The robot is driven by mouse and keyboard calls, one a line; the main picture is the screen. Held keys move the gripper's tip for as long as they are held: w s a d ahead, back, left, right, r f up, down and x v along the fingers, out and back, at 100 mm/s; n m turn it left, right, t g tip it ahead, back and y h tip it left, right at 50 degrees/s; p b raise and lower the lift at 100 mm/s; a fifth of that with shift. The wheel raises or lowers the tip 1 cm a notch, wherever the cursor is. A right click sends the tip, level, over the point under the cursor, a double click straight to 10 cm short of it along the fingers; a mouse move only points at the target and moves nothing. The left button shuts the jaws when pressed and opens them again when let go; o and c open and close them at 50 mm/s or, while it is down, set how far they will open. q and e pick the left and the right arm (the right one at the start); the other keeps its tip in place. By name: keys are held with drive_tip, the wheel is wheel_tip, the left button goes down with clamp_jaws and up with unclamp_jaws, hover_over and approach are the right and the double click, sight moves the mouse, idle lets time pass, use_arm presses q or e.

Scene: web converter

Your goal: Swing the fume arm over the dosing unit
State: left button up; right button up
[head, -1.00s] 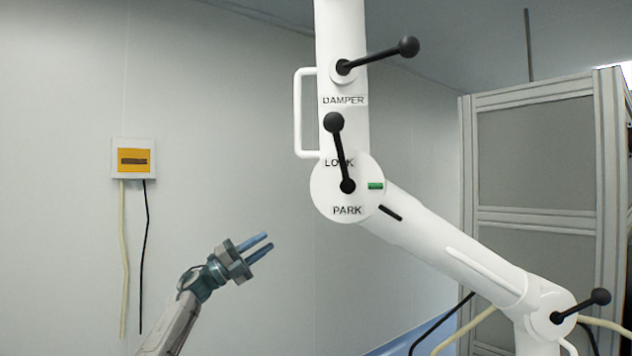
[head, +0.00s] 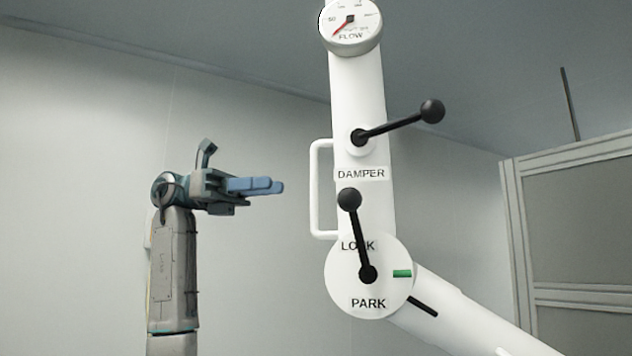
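The white fume arm (head: 372,95) has an upright upper tube, and its lower tube (head: 465,318) slopes down to the right from a round joint. A green mark (head: 402,273) sits at the disc's right. A white handle (head: 315,190) is on the tube's left side. My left gripper (head: 280,187) is left of the handle, apart from it, fingers pointing right. Its fingers overlap in this view, so their gap is unclear. The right gripper and the dosing unit are not visible.
A black damper lever (head: 400,122) sticks out to the upper right above the word DAMPER. A flow gauge (head: 350,22) is at the top of the tube. A grey framed cabinet (head: 570,240) stands at the right. Free space lies around my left gripper.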

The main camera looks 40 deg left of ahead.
use_arm(q)
drive_tip(key=p, duration=0.2)
hover_over(314, 224)
drive_tip(key=shift+w+a, duration=0.2)
drive_tip(key=shift+w, duration=0.05)
drive_tip(key=c, duration=0.5)
clamp_jaws()
